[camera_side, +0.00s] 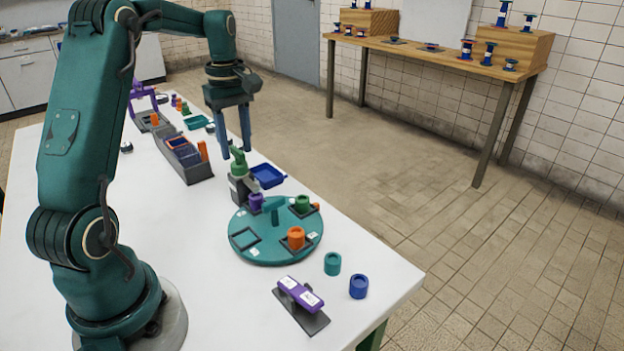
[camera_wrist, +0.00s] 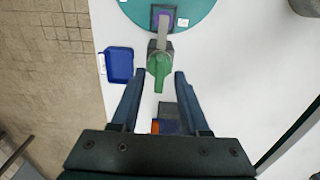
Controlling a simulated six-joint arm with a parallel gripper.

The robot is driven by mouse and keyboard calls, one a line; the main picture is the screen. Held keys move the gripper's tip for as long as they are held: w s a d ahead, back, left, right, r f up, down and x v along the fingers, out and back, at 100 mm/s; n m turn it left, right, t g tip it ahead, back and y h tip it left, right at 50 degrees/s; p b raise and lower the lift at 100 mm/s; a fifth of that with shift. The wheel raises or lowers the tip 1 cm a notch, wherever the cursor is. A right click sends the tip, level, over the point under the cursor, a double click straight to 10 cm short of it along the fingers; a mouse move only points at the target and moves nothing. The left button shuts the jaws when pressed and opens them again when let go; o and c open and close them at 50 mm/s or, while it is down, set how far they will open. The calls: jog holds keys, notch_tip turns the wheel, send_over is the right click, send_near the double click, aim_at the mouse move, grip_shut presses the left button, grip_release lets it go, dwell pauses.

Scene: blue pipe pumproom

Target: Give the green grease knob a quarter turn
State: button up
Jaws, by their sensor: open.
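The green grease knob (camera_side: 239,164) sits on top of a dark grey block (camera_side: 241,188) behind the teal turntable. In the wrist view the knob (camera_wrist: 159,68) has a round body and a bar pointing down the picture, toward my gripper. My gripper (camera_side: 236,153) points down, with its fingertips close to the knob in the side view. In the wrist view my gripper (camera_wrist: 156,75) is open, one finger left and one right of the knob's line, with gaps on both sides. I cannot tell whether the fingertips are above the knob or level with it.
A blue tray (camera_side: 267,176) lies just right of the block. The teal turntable (camera_side: 275,250) carries purple, green and orange pieces in front of it. A dark compartment box (camera_side: 187,160) stands behind left. A purple rocker (camera_side: 300,292) and teal and blue rings stand near the front.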

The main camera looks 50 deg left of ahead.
jog(key=shift+c, duration=0.3)
grip_shut()
jog(key=shift+m, duration=0.3)
jog(key=m, duration=0.3)
jog(key=shift+m, duration=0.4)
jog(key=m, duration=1.3)
jog(key=shift+r+m, duration=0.1)
jog(key=shift+m, duration=0.2)
